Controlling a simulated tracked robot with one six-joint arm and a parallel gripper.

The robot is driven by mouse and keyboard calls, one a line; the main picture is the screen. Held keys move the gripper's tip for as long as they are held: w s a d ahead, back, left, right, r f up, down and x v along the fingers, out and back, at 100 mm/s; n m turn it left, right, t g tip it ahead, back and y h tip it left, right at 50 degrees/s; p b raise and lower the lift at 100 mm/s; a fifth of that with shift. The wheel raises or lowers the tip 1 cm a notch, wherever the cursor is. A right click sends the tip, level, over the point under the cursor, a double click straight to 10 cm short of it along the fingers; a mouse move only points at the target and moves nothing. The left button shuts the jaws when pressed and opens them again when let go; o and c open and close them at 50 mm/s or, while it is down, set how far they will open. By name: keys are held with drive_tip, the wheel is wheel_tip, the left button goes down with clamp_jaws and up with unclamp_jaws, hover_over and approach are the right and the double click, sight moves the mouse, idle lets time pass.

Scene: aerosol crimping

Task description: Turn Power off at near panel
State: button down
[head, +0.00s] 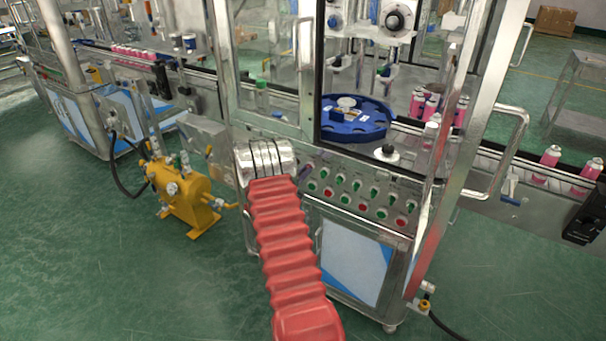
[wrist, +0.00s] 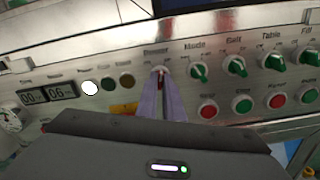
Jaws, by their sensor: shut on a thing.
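The near panel (wrist: 225,105) fills the wrist view, a metal face with a row of labelled knobs. The Power knob (wrist: 162,72) is at the middle, below a blurred label. My gripper (wrist: 161,84) has its two purple-grey fingers shut on this knob. The fingers cover most of it, so its exact angle is hard to read; a small red part shows between the tips. In the head view, the panel (head: 352,208) is on the front of the machine, and my red-sleeved arm reaches its left end. The knob is hidden there.
Green knobs such as Mode (wrist: 198,72) and red and green buttons (wrist: 208,110) sit close right of my fingers. A yellow tank unit (head: 180,190) stands on the floor left of the machine.

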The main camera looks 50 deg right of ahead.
drive_tip(key=n, duration=0.9)
drive_tip(key=shift+d, duration=0.1)
drive_tip(key=shift+n, duration=0.3)
drive_tip(key=c, duration=1.9)
unclamp_jaws()
drive_tip(key=shift+a, duration=0.2)
drive_tip(key=s+a, duration=0.1)
drive_tip(key=a, duration=1.2)
drive_tip(key=shift+a, duration=0.25)
